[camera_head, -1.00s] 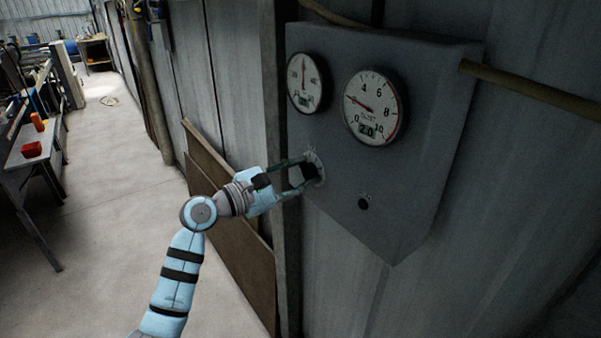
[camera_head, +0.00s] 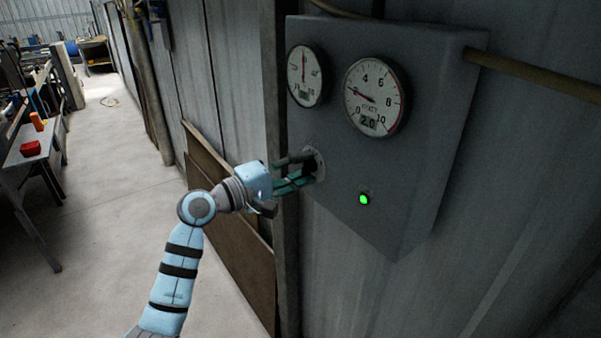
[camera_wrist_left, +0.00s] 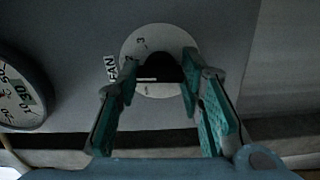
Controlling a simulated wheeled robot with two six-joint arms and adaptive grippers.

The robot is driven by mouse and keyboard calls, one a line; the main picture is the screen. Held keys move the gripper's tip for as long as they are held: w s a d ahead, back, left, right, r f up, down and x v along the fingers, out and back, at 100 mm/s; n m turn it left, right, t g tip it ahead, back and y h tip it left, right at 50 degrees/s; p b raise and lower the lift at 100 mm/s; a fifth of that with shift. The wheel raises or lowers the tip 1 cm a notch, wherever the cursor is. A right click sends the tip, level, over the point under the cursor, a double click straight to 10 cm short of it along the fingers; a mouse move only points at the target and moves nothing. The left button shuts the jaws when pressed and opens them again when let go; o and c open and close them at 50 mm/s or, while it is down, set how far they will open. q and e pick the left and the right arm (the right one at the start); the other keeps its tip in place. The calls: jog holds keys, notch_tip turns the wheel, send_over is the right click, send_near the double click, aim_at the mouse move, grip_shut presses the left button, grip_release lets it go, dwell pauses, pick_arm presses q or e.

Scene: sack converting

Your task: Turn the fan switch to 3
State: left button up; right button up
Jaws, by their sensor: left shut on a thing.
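The fan switch is a dark knob (camera_wrist_left: 163,68) on a round pale dial plate (camera_wrist_left: 138,45). My right gripper is out of view.
The grey control box (camera_head: 410,190) carries a left gauge (camera_head: 305,76), a right gauge (camera_head: 374,96) reading 2.0 and a lit green lamp (camera_head: 364,199). A pipe (camera_head: 530,80) runs right from the box. A workbench (camera_head: 30,150) stands far left across open floor.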

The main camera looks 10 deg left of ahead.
pick_arm(q)
jog(key=m+b, duration=0.1)
jog(key=m, duration=0.1)
jog(key=m+b, duration=0.1)
jog(key=m, duration=0.2)
jog(key=shift+f+m+b, duration=0.2)
jog(key=shift+m+b, duration=0.1)
jog(key=m+b, duration=0.2)
jog(key=m, duration=0.3)
jog(key=shift+b, duration=0.3)
jog(key=shift+m, duration=0.4)
jog(key=o, duration=1.2)
jog(key=shift+r, duration=0.15)
